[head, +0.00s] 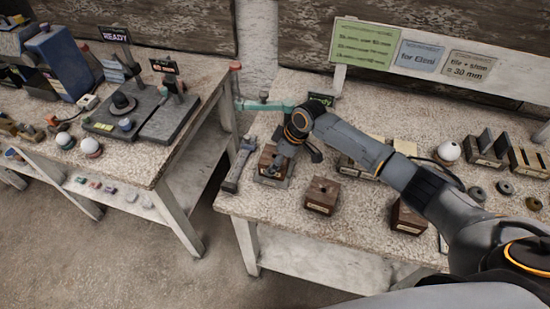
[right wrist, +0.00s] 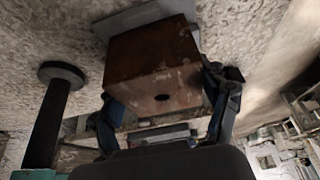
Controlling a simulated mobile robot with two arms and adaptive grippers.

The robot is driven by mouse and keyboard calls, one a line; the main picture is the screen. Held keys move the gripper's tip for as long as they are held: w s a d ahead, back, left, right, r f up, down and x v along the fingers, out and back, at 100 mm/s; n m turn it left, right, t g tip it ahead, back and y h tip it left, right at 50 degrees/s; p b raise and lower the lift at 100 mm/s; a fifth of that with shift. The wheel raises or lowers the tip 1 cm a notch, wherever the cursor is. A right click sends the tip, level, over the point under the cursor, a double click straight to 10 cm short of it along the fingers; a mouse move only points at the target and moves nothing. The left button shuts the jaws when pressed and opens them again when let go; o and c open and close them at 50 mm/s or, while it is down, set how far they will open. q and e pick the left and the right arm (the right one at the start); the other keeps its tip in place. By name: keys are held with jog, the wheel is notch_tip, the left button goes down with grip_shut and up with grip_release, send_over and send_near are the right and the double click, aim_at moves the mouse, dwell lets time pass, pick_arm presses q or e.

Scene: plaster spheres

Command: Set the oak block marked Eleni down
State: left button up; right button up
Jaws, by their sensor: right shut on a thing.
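My right gripper (head: 277,163) is shut on a brown wooden block (head: 268,160) near the left end of the right-hand table. In the right wrist view the block (right wrist: 150,70) sits between both fingers, with a dark round hole in the face toward the camera. A flat grey plate (head: 270,182) lies under or just behind it; I cannot tell whether they touch. I cannot read a name on the held block. Another brown block (head: 322,194) stands to its right, and a third (head: 407,217) is partly hidden by my arm. My left gripper is not in view.
A hammer-like tool (head: 238,165) lies just left of the held block. A white sphere (head: 448,151) and slotted holders (head: 487,150) stand farther right. The table's front left corner (head: 235,205) is clear. A gap separates the two tables.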

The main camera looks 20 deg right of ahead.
aim_at(272, 158)
jog(key=shift+f, duration=0.35)
jog(key=o, duration=1.4)
jog(key=shift+o, duration=0.2)
jog(key=shift+f, duration=0.1)
jog(key=shift+r+p, duration=1.8)
jog(key=shift+r, duration=0.3)
jog(key=shift+s+f, duration=0.15)
